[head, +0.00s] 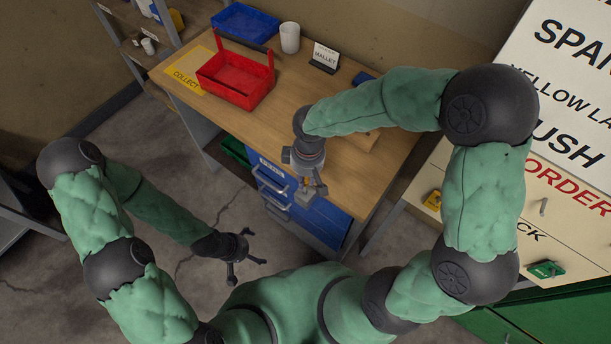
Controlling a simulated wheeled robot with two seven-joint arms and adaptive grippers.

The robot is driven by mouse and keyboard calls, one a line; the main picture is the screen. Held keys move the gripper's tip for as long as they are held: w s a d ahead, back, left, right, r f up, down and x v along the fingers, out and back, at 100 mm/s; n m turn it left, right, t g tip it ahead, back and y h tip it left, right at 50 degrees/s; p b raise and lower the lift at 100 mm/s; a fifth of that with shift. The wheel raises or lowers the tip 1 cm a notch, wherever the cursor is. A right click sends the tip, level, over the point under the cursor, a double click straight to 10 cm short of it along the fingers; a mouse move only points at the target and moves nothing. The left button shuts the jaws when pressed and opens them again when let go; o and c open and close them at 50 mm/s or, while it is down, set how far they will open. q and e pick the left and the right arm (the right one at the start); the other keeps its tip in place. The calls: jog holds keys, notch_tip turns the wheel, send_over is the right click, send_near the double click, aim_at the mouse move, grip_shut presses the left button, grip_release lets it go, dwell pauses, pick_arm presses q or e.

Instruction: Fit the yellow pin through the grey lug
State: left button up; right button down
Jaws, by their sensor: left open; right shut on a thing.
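My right gripper (312,190) is over the front edge of the wooden workbench, above the blue drawers. It is shut on a small yellow-orange thing (303,183), which looks like the yellow pin; its shape is mostly hidden by the fingers. My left gripper (247,262) is open and empty, low over the concrete floor to the left of the blue drawers. I cannot make out the grey lug for certain.
The workbench (212,107) holds a red tote (237,82), a blue tray (245,22), a white cup (289,38) and a mallet sign (325,56). Blue drawers (270,190) stand below. A lettered panel (480,165) at right bears a yellow item (433,200).

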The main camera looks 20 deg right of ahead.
aim_at(305, 185)
jog(key=shift+f+b, duration=1.45)
jog(key=shift+f, duration=0.65)
jog(key=c, duration=1)
grip_release()
jog(key=shift+r, duration=0.1)
jog(key=r, duration=1.1)
jog(key=shift+w+d+r, duration=0.1)
jog(key=shift+d+r, duration=0.25)
jog(key=shift+r, duration=0.05)
jog(key=shift+f, duration=0.1)
